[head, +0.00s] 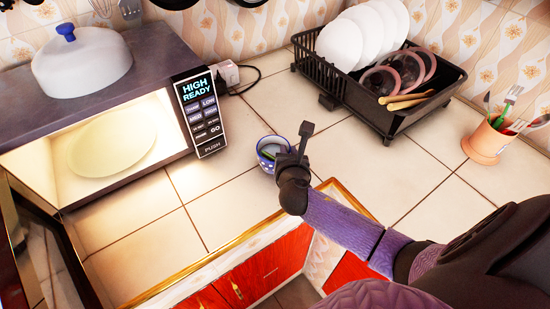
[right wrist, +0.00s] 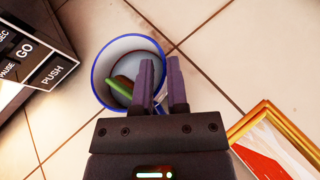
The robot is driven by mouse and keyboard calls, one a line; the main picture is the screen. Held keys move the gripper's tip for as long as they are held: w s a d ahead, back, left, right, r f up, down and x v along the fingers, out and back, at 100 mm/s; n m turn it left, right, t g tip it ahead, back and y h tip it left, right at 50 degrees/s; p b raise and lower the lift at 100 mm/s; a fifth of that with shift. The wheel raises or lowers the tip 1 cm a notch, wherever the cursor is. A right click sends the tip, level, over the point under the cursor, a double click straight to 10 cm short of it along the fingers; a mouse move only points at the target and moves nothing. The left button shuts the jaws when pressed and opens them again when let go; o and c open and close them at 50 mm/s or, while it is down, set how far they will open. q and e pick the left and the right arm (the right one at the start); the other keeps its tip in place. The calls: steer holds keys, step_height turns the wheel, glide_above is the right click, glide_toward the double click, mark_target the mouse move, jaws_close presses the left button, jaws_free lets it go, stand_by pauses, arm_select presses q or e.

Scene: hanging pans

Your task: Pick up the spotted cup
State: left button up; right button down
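The spotted cup (head: 263,147) stands on the tiled counter, white with blue markings and a blue rim. In the right wrist view the cup (right wrist: 104,54) is seen from above, with a green item (right wrist: 121,85) inside it. My right gripper (head: 296,144) is at the cup's right side. In the right wrist view its two fingers (right wrist: 161,84) are apart, with the cup's near right rim between them. I see a gap, and cannot tell whether either finger touches the wall. The lower part of the cup is partly hidden by the gripper. My left gripper is out of view.
An open microwave (head: 180,75) with a plate (head: 112,142) inside stands to the left. A black dish rack (head: 385,117) is behind right, and a utensil pot (head: 487,141) at far right. The counter's wooden front edge (head: 230,248) lies close below the cup.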

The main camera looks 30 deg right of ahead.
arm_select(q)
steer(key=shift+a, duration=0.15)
arm_select(e)
steer(key=shift+f, duration=0.15)
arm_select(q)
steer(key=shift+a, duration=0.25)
arm_select(e)
steer(key=shift+s, duration=0.1)
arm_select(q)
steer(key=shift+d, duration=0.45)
arm_select(e)
steer(key=shift+f, duration=0.1)
